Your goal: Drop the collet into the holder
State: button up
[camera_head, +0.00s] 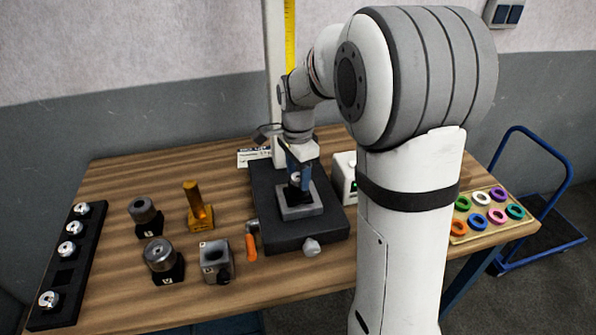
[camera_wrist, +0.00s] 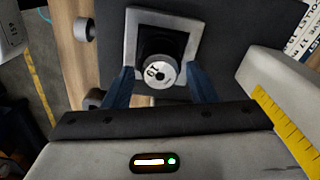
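The silver collet (camera_wrist: 160,74), with a dark bore and a number on its face, sits at the top of the black holder (camera_wrist: 161,44). The holder stands on a grey square block, which also shows in the head view (camera_head: 300,211). My gripper (camera_wrist: 161,70) has its blue fingers on either side of the collet, with a gap showing at each side. It looks open. In the head view my gripper (camera_head: 297,178) is low over the holder. How deep the collet sits is hard to tell.
A black rack (camera_head: 85,249) at the left holds several silver collets and has an empty place. Metal parts, a brass piece (camera_head: 198,207) and an orange-handled tool (camera_head: 251,243) stand left of the fixture's black base (camera_head: 265,205). A tray of coloured rings (camera_head: 467,237) lies right.

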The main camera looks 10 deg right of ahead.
jog(key=shift+o, duration=1)
jog(key=shift+r+b, duration=0.3)
jog(key=shift+r, duration=3.65)
jog(key=shift+s+n, duration=0.3)
jog(key=shift+s, duration=0.15)
jog(key=s+f+n+t, duration=0.3)
jog(key=s+n, duration=1.1)
jog(key=s, duration=0.6)
jog(key=shift+s+d+f, duration=0.15)
jog(key=shift+s+d, duration=0.1)
